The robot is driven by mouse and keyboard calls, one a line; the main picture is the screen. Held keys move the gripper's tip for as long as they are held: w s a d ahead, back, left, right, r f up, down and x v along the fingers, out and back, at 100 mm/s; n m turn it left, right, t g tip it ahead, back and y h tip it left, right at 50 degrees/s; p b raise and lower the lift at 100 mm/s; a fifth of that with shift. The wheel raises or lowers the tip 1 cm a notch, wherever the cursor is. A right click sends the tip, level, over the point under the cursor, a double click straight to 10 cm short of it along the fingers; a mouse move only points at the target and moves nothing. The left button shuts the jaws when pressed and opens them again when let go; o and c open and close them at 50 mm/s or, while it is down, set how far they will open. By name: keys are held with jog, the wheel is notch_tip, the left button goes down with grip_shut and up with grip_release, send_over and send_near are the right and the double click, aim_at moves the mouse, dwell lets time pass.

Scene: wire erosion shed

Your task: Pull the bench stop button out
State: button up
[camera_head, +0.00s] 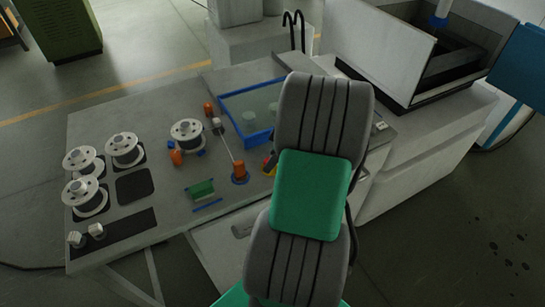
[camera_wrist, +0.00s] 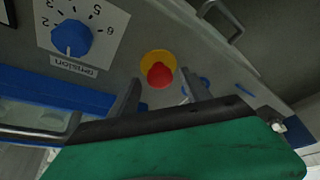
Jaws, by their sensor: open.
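The bench stop button (camera_wrist: 160,75) is a red mushroom head on a yellow round base, set in the grey bench top. In the head view its yellow and red edge (camera_head: 268,166) shows just left of my arm, which hides part of it. My gripper (camera_wrist: 162,80) is open and empty, with one finger on either side of the red head in the wrist view. I cannot tell whether the fingers touch it or how deep they reach. My arm covers most of my gripper in the head view.
A blue tension dial (camera_wrist: 72,38) is near the button. A blue-framed tray (camera_head: 225,104) stands behind it. An orange piece on a blue ring (camera_head: 239,172), a green block (camera_head: 201,189) and several white spools (camera_head: 125,148) are to the left. A large white machine (camera_head: 375,50) stands at the right.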

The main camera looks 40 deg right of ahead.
jog(key=shift+c, duration=0.5)
grip_shut()
dwell(0.8)
